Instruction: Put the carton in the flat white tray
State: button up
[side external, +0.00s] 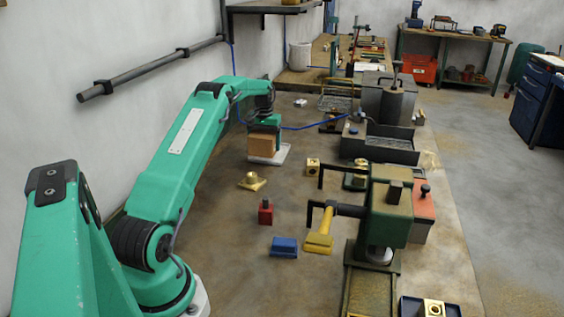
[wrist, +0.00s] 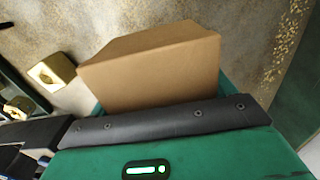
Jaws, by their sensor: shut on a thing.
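The brown carton (side external: 263,143) is at my gripper (side external: 264,130) in the side external view. It also fills the upper middle of the wrist view (wrist: 150,68), beyond the gripper's dark padded edge (wrist: 165,122). My gripper is shut on the carton from above. The flat white tray (side external: 281,158) shows directly below and around the carton in the side external view. Whether the carton touches the tray floor or hangs just above it, I cannot tell. The tray's far side is hidden behind the carton and gripper.
A brass flanged part (side external: 251,181), a red block (side external: 265,211), a blue block (side external: 284,246) and a yellow brush (side external: 321,238) lie nearer the camera. A brass block (side external: 313,165) and the green drilling machine (side external: 389,205) stand to the right.

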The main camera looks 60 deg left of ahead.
aim_at(265, 132)
jog(key=shift+f, duration=1)
jog(key=shift+f, duration=0.55)
jog(key=o, duration=1.1)
jog(key=shift+c, duration=0.2)
jog(key=shift+r, duration=0.1)
notch_tip(265, 132, up, 13)
jog(key=shift+f, duration=0.1)
